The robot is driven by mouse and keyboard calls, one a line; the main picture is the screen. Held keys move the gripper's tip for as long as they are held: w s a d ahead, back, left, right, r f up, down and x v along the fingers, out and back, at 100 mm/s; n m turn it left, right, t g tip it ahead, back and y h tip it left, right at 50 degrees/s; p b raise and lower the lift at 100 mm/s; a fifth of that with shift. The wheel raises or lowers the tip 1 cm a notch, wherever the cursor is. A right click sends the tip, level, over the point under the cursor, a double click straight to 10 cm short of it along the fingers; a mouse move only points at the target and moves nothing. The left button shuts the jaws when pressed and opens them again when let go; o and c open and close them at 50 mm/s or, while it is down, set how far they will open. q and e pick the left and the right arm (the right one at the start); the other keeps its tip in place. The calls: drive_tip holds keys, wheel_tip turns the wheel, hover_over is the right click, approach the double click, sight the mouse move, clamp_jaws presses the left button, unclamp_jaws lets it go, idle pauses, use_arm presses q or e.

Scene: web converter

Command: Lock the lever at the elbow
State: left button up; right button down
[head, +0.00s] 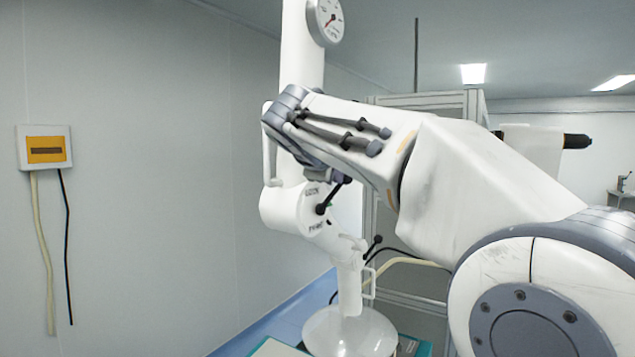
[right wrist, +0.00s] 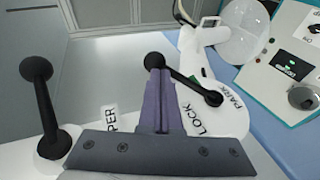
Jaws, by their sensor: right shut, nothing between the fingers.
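A black ball-ended lever (head: 334,196) sits on the white jointed stand at its elbow, beside the printed words LOCK and PARK. It slants up and right from its pivot in the head view. In the right wrist view the lever (right wrist: 184,80) runs from its pivot at right to a knob at left. My right gripper (right wrist: 156,72) is shut and empty, its purple fingertips right at the knob; I cannot tell whether they touch. In the head view the gripper (head: 332,174) is partly hidden behind my wrist. My left gripper is not in view.
A second black lever (right wrist: 42,105) stands at left in the right wrist view. A control panel (right wrist: 285,65) lies at right. In the head view, a gauge (head: 328,20) is above, another black-knobbed lever (head: 374,245) below, and a yellow-white wall box (head: 45,147) at left.

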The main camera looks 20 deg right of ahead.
drive_tip(key=shift+r+p, duration=0.55)
drive_tip(key=shift+r, duration=0.2)
drive_tip(key=s+a+r+p, duration=0.1)
drive_tip(key=s+a+r, duration=0.3)
drive_tip(key=s+r, duration=0.4)
wheel_tip(320, 180, up, 2)
drive_tip(key=shift+s+r, duration=0.2)
drive_tip(key=shift+r, duration=0.05)
